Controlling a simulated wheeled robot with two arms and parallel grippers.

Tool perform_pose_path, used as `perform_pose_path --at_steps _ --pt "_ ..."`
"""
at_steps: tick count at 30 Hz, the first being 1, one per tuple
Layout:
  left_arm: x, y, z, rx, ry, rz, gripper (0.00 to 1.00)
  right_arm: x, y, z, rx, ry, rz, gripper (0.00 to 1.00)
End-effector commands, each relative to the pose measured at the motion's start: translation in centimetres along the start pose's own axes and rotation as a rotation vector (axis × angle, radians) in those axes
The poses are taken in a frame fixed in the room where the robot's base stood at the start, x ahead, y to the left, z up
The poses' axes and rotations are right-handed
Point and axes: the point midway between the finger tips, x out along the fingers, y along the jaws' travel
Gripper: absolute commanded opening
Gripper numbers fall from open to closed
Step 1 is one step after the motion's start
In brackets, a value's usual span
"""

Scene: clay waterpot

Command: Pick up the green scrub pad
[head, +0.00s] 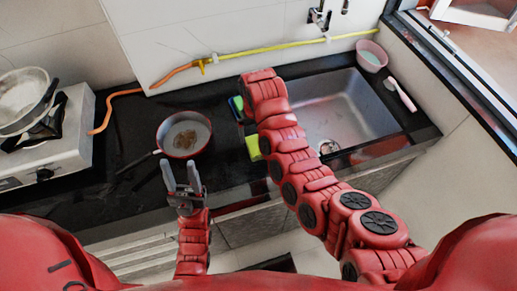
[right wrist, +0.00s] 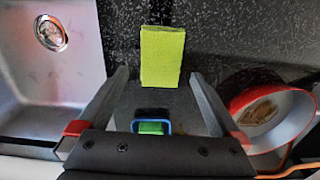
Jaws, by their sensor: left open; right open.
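A flat yellow-green rectangular pad (right wrist: 162,55) lies on the black counter, just beyond and between my right fingertips in the right wrist view. It also shows beside the sink in the head view (head: 253,147), partly behind my right arm. A smaller blue-edged item with a green middle (right wrist: 152,127) lies nearer my right gripper's palm and is partly hidden by it; it also shows in the head view (head: 236,104). I cannot tell for sure which is the scrub pad. My right gripper (right wrist: 158,72) is open and empty above the counter. My left gripper (head: 182,172) is open and empty near the counter's front edge.
A red-rimmed pan (head: 184,134) stands left of the pads. The sink (head: 345,105) is to their right. A stove (head: 60,140) with a pot (head: 24,100) is at the left. A pink bowl (head: 371,56) and a brush (head: 402,95) lie at the right.

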Motion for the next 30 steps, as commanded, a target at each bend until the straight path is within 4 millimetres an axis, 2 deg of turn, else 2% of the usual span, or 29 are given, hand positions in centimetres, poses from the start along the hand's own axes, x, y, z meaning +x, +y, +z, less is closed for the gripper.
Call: perform_pose_path --at_steps 5,9,12,16,25,30 --pt "0.8 0.0 -0.1 0.0 0.0 0.0 0.5 0.8 -0.3 0.4 -0.002 -0.005 0.002 1.0" --pt "2.9 -0.1 -0.5 0.0 0.0 0.0 0.5 2.7 0.0 1.3 -0.001 -0.009 0.001 1.0" --pt "2.8 -0.1 -0.5 0.0 0.0 0.0 0.5 4.3 0.1 1.2 -0.004 -0.007 0.003 1.0" --pt "3.0 -0.1 -0.5 0.0 0.0 0.0 0.5 5.2 0.2 1.1 -0.002 -0.004 0.002 1.0" --pt "3.0 -0.1 -0.5 0.0 0.0 0.0 0.5 5.6 0.2 1.0 0.0 -0.001 0.001 1.0" --pt "3.0 -0.1 -0.5 0.0 0.0 0.0 0.5 5.6 0.1 1.0 -0.001 -0.001 0.002 0.69"
